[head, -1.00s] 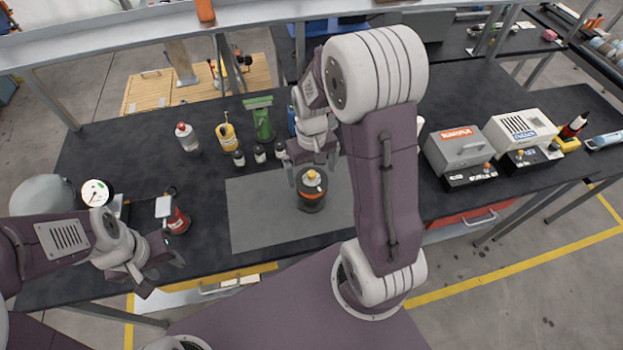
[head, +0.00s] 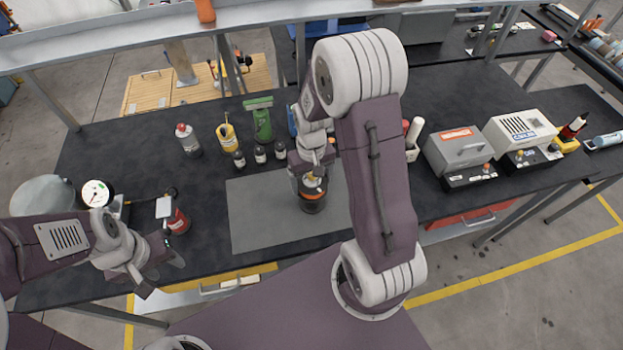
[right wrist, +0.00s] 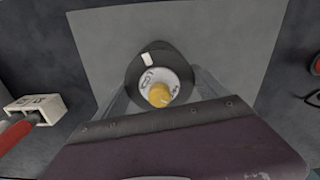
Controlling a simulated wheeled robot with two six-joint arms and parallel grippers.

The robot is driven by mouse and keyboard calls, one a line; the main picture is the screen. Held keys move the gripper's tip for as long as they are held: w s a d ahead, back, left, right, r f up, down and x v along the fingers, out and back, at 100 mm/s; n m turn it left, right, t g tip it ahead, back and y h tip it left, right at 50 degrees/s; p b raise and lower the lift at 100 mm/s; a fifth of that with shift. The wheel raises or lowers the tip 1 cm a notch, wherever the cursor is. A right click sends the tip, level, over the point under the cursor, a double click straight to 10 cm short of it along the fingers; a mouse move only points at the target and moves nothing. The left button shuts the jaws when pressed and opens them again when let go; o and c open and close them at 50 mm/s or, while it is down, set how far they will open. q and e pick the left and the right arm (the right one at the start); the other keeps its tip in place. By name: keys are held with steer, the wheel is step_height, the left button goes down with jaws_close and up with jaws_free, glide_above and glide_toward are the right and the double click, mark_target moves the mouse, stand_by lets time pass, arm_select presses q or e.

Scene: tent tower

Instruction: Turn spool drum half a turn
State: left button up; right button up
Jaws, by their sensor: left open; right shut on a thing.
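The spool drum (head: 313,204) is a short black and orange cylinder standing upright on a grey mat (head: 252,215). In the right wrist view it (right wrist: 143,62) shows from above, with a dark rim, a white mark on the rim, a pale top plate and a yellow knob (right wrist: 160,95). My right gripper (head: 312,180) is over the drum from above and shut on it, with a finger on each side; the exact contact is partly hidden. My left gripper (head: 164,270) is open and empty, near the table's front edge at the left, away from the drum.
Several bottles stand behind the mat, including a yellow one (head: 227,138) and a green one (head: 262,122). A red can (head: 177,221) and a round gauge (head: 95,193) are at the left. Grey machines (head: 459,153) stand at the right. The mat around the drum is clear.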

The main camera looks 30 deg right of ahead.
steer(key=m+p, duration=0.1)
steer(key=m, duration=0.3)
steer(key=shift+r, duration=0.1)
steer(key=m+p, duration=0.1)
steer(key=m, duration=0.3)
steer(key=shift+d+m, duration=0.1)
steer(key=shift+m, duration=0.6)
steer(key=o, duration=1.3)
step_height(320, 180, up, 9)
